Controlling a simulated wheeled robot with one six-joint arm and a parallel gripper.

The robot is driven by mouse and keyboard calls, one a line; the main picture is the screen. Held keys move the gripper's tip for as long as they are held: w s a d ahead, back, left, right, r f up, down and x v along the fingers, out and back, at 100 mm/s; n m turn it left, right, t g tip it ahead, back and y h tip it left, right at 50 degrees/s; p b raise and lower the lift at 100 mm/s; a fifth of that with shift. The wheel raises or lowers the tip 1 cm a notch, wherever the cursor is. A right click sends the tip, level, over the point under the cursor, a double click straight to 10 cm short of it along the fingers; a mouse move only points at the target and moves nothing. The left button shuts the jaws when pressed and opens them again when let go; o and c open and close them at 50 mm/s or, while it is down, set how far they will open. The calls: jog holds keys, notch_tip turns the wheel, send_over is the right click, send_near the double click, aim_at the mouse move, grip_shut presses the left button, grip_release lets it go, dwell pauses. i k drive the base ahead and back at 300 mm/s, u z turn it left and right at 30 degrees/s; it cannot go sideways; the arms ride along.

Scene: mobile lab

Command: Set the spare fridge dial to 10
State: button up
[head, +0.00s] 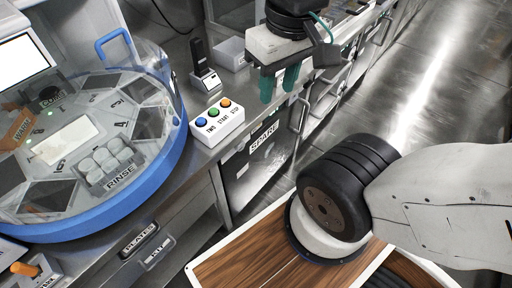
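The spare fridge (238,185) is a dark-fronted unit under the counter, with a white SPARE label (264,136) along its top edge. A pale patch (270,155) shows on its door, too small to read. I cannot make out the dial or its setting. My gripper (279,94) has two green fingers pointing down, with a gap between them and nothing held. In the picture it is above the SPARE label, near the counter's front edge. I cannot tell its exact distance from the fridge.
A white box with blue, green and orange buttons (210,128) sits on the counter left of my gripper. A round blue-rimmed machine (110,215) fills the left. A small dark device (205,80) stands behind the button box. Open floor (440,75) lies to the right.

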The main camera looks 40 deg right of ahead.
aim_at(239, 147)
jog(key=z, duration=1.35)
jog(key=k, duration=0.95)
jog(key=u, duration=1.65)
jog(key=i, duration=0.5)
